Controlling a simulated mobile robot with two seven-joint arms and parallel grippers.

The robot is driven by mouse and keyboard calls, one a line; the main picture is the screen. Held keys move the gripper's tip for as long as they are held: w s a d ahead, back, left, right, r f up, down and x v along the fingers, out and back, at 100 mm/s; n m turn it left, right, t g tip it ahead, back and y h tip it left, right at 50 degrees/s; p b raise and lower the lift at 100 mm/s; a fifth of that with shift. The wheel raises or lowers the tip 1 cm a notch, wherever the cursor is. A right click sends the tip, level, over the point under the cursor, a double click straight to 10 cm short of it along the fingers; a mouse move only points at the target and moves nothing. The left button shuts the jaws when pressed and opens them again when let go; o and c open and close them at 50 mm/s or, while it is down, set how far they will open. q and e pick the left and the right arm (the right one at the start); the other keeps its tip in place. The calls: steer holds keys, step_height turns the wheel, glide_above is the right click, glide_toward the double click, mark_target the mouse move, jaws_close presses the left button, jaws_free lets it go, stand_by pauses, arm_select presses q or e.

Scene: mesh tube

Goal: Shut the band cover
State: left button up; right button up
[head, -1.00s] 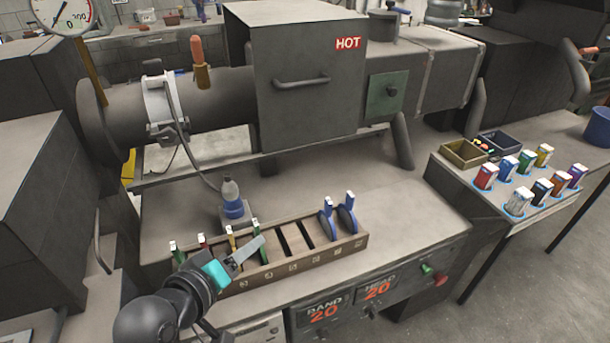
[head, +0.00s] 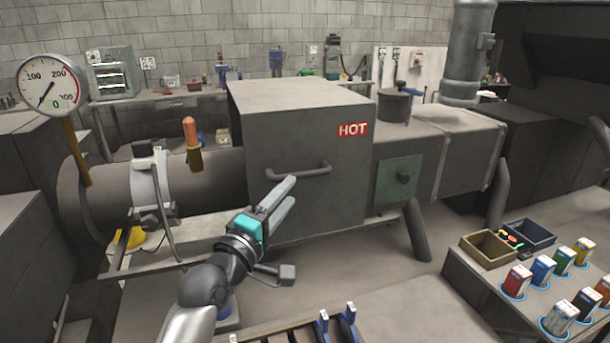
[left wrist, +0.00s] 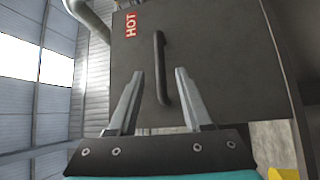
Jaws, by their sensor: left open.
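The dark grey box-shaped cover (head: 290,135) with a red HOT label (head: 353,130) sits around the grey tube (head: 222,178) in the middle of the head view. Its bar handle (head: 298,172) is on the front face. My left gripper (head: 291,191) is open and empty, in front of the handle. In the left wrist view the handle (left wrist: 160,60) shows between and beyond the spread fingers of my left gripper (left wrist: 160,73). The gap to the handle is hard to judge. A pale band (head: 150,185) is clamped around the bare tube left of the cover. My right gripper is out of view.
An orange-handled tool (head: 191,140) stands up from the tube left of the cover. A dial gauge (head: 48,88) stands at far left. A green panel (head: 400,180) adjoins the cover's right. Several coloured packs and two bins (head: 488,248) are on the right bench.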

mark_target(302, 178)
arm_select(q)
steer(key=x, duration=0.8)
steer(key=shift+b, duration=0.3)
jaws_close()
stand_by(1.2)
